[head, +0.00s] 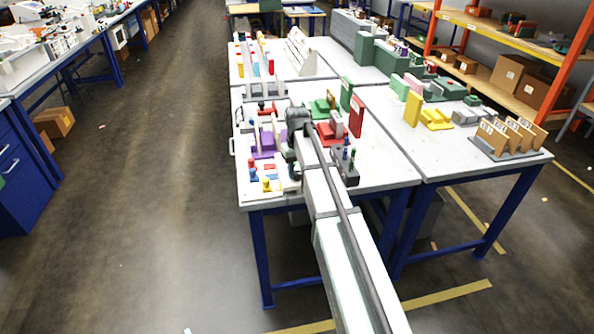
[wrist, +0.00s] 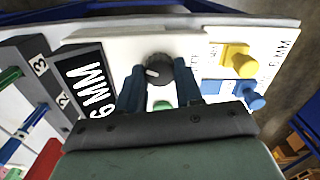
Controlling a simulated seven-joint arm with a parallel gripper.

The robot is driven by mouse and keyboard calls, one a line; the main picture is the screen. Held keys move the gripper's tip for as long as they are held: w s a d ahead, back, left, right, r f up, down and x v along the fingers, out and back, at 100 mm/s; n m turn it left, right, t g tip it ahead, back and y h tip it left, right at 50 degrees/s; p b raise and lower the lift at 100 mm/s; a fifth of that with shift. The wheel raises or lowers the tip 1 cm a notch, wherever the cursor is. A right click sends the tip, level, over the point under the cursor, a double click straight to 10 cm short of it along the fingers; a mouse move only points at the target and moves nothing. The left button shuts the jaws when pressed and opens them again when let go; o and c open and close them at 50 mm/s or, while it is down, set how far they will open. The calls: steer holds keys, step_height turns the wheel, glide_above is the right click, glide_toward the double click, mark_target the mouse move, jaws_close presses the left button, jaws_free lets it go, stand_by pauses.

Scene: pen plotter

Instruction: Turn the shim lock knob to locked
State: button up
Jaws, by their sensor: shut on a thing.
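The shim lock knob (wrist: 159,68) is a round dark grey knob with a white pointer mark, on a pale panel in the wrist view. Its pointer faces left in that picture. My gripper (wrist: 159,76) has its two blue fingers on either side of the knob, shut on it. The lower part of the knob is partly covered by the fingers. A small green part (wrist: 162,105) shows between the fingers below the knob. In the head view my arm reaches over the near table and the knob is hidden.
Beside the knob stand a yellow peg (wrist: 240,62) and a blue peg (wrist: 250,95). A black "6 MM" label (wrist: 86,80) and a grey numbered rack lie to the left. Red (head: 356,115) and green (head: 346,94) upright blocks crowd the table near my arm.

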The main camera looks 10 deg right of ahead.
mark_target(297, 173)
steer(key=shift+m, duration=1.9)
steer(key=o, duration=1)
steer(key=shift+o, duration=0.2)
steer(key=shift+r, duration=0.15)
step_height(297, 173, up, 14)
steer(key=shift+f, duration=0.25)
